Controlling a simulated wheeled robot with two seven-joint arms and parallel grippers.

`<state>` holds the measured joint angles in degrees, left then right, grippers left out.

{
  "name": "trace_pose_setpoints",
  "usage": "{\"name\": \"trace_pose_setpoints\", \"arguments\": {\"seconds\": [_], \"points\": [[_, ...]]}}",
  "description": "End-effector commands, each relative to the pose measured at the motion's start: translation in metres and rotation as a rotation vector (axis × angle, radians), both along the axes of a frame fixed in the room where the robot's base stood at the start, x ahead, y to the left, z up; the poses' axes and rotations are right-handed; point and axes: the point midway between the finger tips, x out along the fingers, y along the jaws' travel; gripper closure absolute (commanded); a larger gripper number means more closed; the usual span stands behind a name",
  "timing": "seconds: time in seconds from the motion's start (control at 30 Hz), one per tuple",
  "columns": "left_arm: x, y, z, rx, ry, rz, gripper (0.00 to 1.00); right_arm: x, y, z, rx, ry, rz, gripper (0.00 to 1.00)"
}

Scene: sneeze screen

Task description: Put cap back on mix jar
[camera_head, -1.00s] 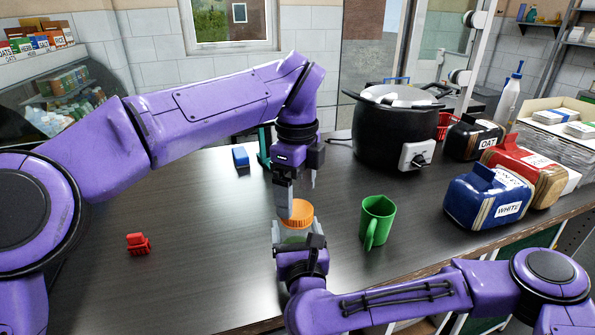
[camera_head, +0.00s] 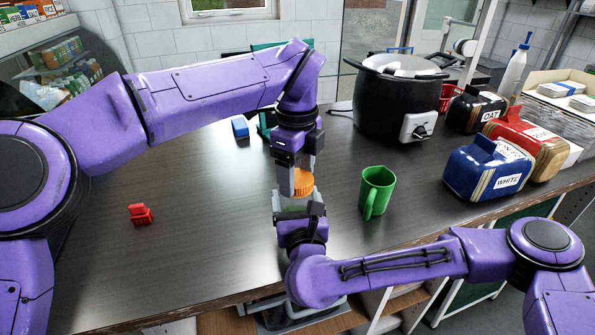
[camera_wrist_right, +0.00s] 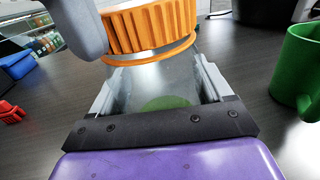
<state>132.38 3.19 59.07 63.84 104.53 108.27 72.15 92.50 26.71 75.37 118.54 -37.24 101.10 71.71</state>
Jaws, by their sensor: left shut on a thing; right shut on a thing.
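The mix jar (camera_head: 291,203) is clear, with something green inside, and stands upright near the front of the dark counter. It also shows in the right wrist view (camera_wrist_right: 150,76). My right gripper (camera_wrist_right: 158,88) is shut on the jar from the front, one finger on each side. The orange ribbed cap (camera_head: 303,183) is at the jar's mouth; it looks large in the right wrist view (camera_wrist_right: 150,27). My left gripper (camera_head: 294,176) points down from above and is shut on the cap. I cannot tell whether the cap is fully seated.
A green mug (camera_head: 377,190) stands close to the right of the jar. A black pot (camera_head: 395,105) is behind it. Blue (camera_head: 487,170), red (camera_head: 530,145) and black (camera_head: 474,110) bags are at the right. A small red object (camera_head: 140,214) lies left, with clear counter around it.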

Motion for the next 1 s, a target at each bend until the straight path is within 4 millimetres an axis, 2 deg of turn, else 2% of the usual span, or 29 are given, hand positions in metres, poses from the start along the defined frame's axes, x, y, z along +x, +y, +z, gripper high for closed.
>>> {"name": "trace_pose_setpoints", "arguments": {"seconds": [0.17, 0.5, 0.6, 0.67, 0.8, 0.83, 0.9, 1.0], "points": [[0.0003, 0.0003, -0.0005, -0.003, 0.001, -0.453, 0.70, -0.0004, 0.0004, -0.0001, -0.001, 0.000, 0.001, 1.00], [0.0008, 0.0006, -0.0008, -0.002, -0.001, -1.547, 0.70, -0.0004, 0.0005, -0.0002, 0.000, 0.000, 0.001, 1.00], [0.0010, 0.0009, -0.0008, 0.001, -0.001, -1.778, 0.70, -0.0005, 0.0004, -0.0002, 0.000, 0.000, 0.002, 1.00], [0.0010, 0.0009, -0.0008, 0.001, -0.001, -1.856, 0.70, -0.0005, 0.0004, -0.0002, 0.000, 0.000, 0.002, 1.00], [0.0012, 0.0010, -0.0007, 0.002, 0.000, -1.847, 0.70, -0.0005, 0.0004, -0.0002, 0.000, 0.000, 0.002, 1.00], [0.0012, 0.0010, -0.0007, 0.001, -0.001, -1.846, 0.23, -0.0005, 0.0004, -0.0002, 0.000, 0.000, 0.002, 1.00], [0.0012, 0.0009, -0.0007, 0.001, -0.001, -1.846, 0.03, -0.0005, 0.0004, -0.0002, 0.000, 0.000, 0.001, 1.00], [0.0009, 0.0007, -0.0008, 0.001, -0.001, -1.845, 0.03, -0.0004, 0.0004, -0.0002, 0.000, 0.000, 0.001, 1.00]]}}
